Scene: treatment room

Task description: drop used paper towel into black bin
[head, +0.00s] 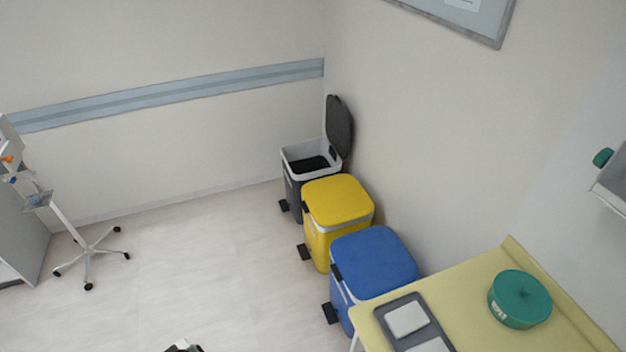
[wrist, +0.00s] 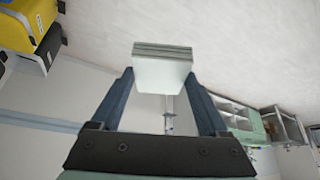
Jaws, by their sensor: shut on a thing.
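The black bin (head: 297,192) stands in the far corner in the head view, with a pale rim and its dark lid (head: 340,127) tipped up open against the wall. My gripper (wrist: 162,82) is shut on a pale, folded, layered block, the paper towel (wrist: 162,68), held between its two dark blue fingers in the wrist view. In the head view only a small part of what looks like my gripper shows at the bottom edge, well short of the bin. The bottom of the bin's inside is dark, and I cannot tell what lies in it.
A yellow bin (head: 338,204) and a blue bin (head: 375,262), both with lids shut, stand in a row nearer than the black bin. A yellow-topped table (head: 470,290) with a green canister (head: 519,299) is at lower right. A wheeled stand (head: 75,235) is at left. The middle floor is clear.

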